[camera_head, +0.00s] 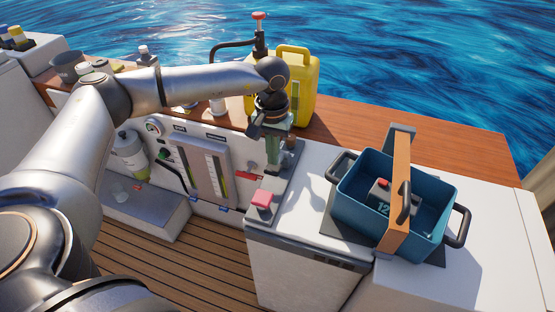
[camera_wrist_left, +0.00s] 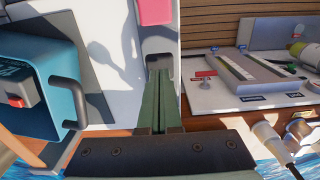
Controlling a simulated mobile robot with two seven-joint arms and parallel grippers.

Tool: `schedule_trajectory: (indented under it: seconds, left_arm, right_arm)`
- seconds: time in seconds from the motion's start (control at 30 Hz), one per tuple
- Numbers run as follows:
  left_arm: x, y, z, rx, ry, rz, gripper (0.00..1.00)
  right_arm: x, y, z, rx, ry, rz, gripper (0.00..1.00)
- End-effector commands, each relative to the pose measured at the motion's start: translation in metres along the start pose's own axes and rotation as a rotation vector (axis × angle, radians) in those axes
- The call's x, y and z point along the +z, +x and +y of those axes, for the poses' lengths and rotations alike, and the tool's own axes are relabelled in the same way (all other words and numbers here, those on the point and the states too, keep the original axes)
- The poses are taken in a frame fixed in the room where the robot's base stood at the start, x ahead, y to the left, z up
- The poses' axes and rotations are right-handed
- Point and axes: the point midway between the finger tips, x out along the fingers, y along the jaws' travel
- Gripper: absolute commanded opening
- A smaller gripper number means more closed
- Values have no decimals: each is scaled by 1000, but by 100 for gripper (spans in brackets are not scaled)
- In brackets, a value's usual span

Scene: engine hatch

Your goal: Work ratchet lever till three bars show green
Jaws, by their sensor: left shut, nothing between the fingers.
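My left gripper (camera_head: 268,152) hangs fingers down above the back left part of the white counter. Its green fingers are together and empty; in the left wrist view the fingertips (camera_wrist_left: 160,74) lie just short of a dark pad (camera_wrist_left: 158,61). A pink-red block (camera_head: 263,198), perhaps the lever's grip, stands in front of the gripper, apart from it. It also shows at the top of the left wrist view (camera_wrist_left: 155,11). A grey panel with upright light strips (camera_head: 215,172) is left of the gripper; I cannot tell whether any strip is a green bar. My right gripper is out of view.
A blue crate (camera_head: 440,233) with an orange-brown strap stands on the counter to the right. A yellow jerrycan (camera_head: 303,90) is behind the gripper. A small red valve handle (camera_head: 251,165) is on the panel wall. Wooden deck (camera_head: 170,254) lies clear in front.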

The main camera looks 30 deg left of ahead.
Motion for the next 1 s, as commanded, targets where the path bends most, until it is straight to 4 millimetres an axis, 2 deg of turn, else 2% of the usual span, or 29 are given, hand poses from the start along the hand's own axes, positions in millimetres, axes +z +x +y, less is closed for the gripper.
schedule_trajectory:
  seconds: [0.27, 1.0]
  left_arm:
    - [0, 2, 0, 0, 0, 0, 0]
    - [0, 25, 0, 0, 0, 0, 0]
  right_arm:
    - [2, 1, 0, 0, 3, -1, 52]
    - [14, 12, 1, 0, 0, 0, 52]
